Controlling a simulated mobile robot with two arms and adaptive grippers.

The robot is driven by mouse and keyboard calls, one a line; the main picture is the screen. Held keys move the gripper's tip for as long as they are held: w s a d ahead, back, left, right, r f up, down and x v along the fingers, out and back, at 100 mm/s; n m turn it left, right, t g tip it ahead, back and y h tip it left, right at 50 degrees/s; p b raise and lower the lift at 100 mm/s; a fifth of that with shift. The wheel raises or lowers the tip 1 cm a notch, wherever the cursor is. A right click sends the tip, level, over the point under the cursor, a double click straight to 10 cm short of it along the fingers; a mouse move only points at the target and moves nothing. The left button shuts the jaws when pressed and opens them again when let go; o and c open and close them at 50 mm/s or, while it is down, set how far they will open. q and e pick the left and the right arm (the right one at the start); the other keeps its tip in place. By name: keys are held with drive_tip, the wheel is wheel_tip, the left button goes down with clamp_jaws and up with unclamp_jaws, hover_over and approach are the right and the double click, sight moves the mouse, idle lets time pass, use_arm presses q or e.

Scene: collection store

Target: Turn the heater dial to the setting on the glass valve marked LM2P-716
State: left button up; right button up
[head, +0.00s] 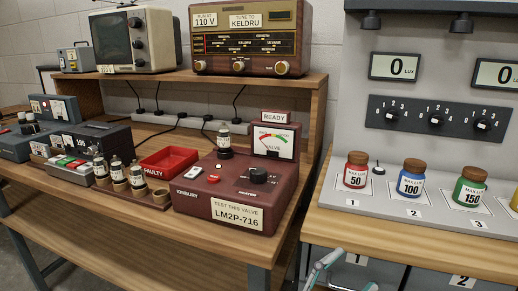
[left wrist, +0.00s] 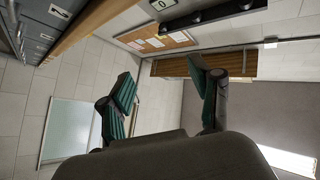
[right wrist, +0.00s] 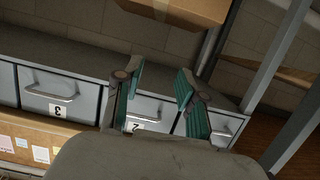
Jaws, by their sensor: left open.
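The maroon tester (head: 235,190) stands on the wooden bench with a plate (head: 237,214) reading LM2P-716. The black heater dial (head: 258,175) is on its top right; its setting is too small to read. A glass valve (head: 224,142) stands upright on the tester's rear. Three more glass valves (head: 118,172) stand in a row to the left; their markings are unreadable. My left gripper (head: 325,262) is at the bottom edge of the head view, away from the dial, and is open and empty in the left wrist view (left wrist: 160,70). My right gripper (right wrist: 158,78) is open and empty.
A red tray (head: 168,161) marked FAULTY lies left of the tester. The meter (head: 273,140), under a READY sign, rises behind the dial. A radio (head: 250,40) stands on the shelf above. A neighbouring counter (head: 410,232) at right holds capped jars.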

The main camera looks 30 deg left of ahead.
use_arm(q)
drive_tip(key=s+d+r+m+g+h+p, duration=0.2)
drive_tip(key=d+r+m+g+h+p, duration=0.35)
drive_tip(key=r+m+h, duration=0.55)
use_arm(e)
drive_tip(key=s+d+f+g+h+p, duration=0.2)
drive_tip(key=s+d+f+g+p, duration=0.2)
drive_tip(key=s+f+g+p, duration=0.7)
use_arm(q)
wheel_tip(320, 180, up, 12)
drive_tip(key=m+g+y+p, duration=1.5)
drive_tip(key=m+g+y, duration=0.15)
drive_tip(key=y, duration=0.65)
hover_over(258, 170)
drive_tip(key=shift+m+t, duration=0.35)
drive_tip(key=shift+t, duration=0.05)
wheel_tip(258, 170, down, 13)
drive_tip(key=p, duration=0.3)
drive_tip(key=shift+d, duration=0.1)
use_arm(e)
drive_tip(key=s+d+g, duration=0.1)
drive_tip(key=s+d, duration=0.1)
drive_tip(key=s, duration=1)
drive_tip(key=s+d+g+h, duration=0.1)
drive_tip(key=s+d, duration=0.2)
drive_tip(key=s, duration=1)
drive_tip(key=shift+d+f+g, duration=0.2)
drive_tip(key=shift+d+g, duration=0.1)
drive_tip(key=shift+d, duration=0.05)
